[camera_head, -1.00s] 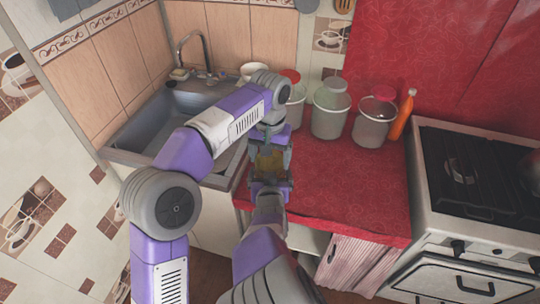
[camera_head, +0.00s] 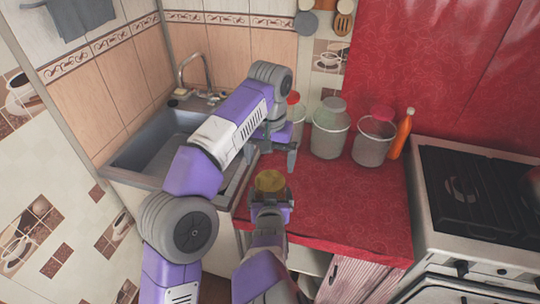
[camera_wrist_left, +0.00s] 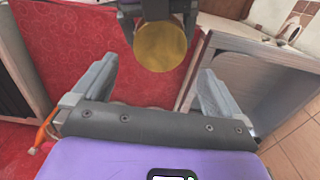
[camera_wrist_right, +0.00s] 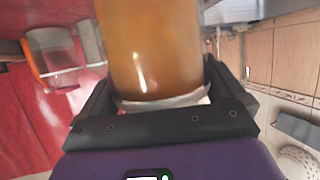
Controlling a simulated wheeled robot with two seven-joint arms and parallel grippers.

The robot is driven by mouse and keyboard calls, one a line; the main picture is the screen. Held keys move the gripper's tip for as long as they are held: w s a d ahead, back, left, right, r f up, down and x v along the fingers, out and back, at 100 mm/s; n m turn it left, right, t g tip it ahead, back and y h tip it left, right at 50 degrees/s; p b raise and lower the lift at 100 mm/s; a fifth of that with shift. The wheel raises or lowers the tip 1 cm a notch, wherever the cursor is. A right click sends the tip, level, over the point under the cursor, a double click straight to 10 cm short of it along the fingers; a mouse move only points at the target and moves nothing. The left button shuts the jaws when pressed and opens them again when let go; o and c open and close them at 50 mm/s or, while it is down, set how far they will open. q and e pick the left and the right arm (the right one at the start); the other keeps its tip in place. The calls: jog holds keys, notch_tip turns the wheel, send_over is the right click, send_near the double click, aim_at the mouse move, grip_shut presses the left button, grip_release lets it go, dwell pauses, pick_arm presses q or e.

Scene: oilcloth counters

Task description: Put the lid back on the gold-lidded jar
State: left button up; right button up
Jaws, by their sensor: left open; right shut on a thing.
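My right gripper (camera_head: 270,200) is shut on the gold-lidded jar, whose amber body (camera_wrist_right: 155,45) fills the middle of the right wrist view. It holds the jar near the counter's front left edge. A round gold top (camera_head: 270,181), which looks like the lid, covers the jar and also shows in the left wrist view (camera_wrist_left: 160,45). I cannot tell how tightly it sits. My left gripper (camera_head: 279,152) is open and empty, apart from the jar and beyond it in the head view. No separate lid shows elsewhere.
Several pale canisters with red or green lids, such as the green-lidded one (camera_head: 330,130), and an orange bottle (camera_head: 402,133) line the back of the red counter (camera_head: 345,205). The sink (camera_head: 150,150) is left, the stove (camera_head: 480,195) right. The counter's middle is clear.

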pick_arm(q)
jog(key=shift+r, duration=0.4)
pick_arm(e)
jog(key=shift+r, duration=0.1)
